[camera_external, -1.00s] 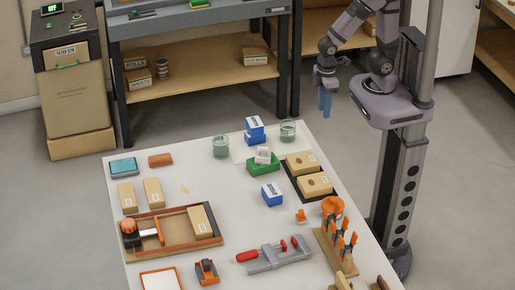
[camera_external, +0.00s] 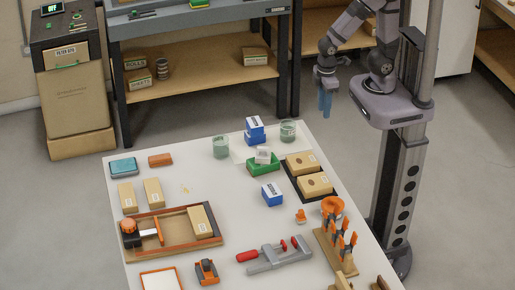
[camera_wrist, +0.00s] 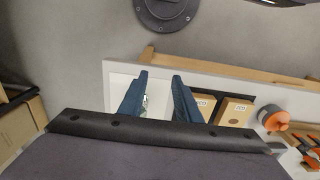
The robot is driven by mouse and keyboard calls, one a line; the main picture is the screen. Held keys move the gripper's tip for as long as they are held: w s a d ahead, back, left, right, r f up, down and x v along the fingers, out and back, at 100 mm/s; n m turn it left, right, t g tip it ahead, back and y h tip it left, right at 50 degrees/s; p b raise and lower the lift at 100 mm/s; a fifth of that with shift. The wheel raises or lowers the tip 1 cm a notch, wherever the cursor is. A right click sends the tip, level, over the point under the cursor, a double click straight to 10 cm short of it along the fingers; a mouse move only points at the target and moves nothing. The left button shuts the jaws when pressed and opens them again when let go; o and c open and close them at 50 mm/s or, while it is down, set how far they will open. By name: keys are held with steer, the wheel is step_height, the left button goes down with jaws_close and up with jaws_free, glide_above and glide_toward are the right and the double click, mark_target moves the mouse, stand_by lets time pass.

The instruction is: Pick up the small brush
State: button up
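I cannot single out the small brush with certainty. A small orange-brown block (camera_external: 160,160) lies at the table's back left beside a teal-topped box, and a small orange-and-dark tool (camera_external: 206,271) stands near the front; either is too small to identify. My gripper (camera_external: 325,104) hangs above the floor beyond the table's back right corner, away from all objects. In the wrist view, my gripper (camera_wrist: 160,77) has its two blue fingers apart with nothing between them, so it is open and empty.
The white table (camera_external: 225,185) also holds a wooden tray (camera_external: 165,254) with a clamp, a red-handled grey clamp (camera_external: 275,256), an orange-handled tool rack (camera_external: 336,250), a green bin (camera_external: 262,168) and glass jars. The table's middle is mostly clear.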

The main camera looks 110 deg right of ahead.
mark_target(300, 210)
steer(key=shift+o, duration=0.6)
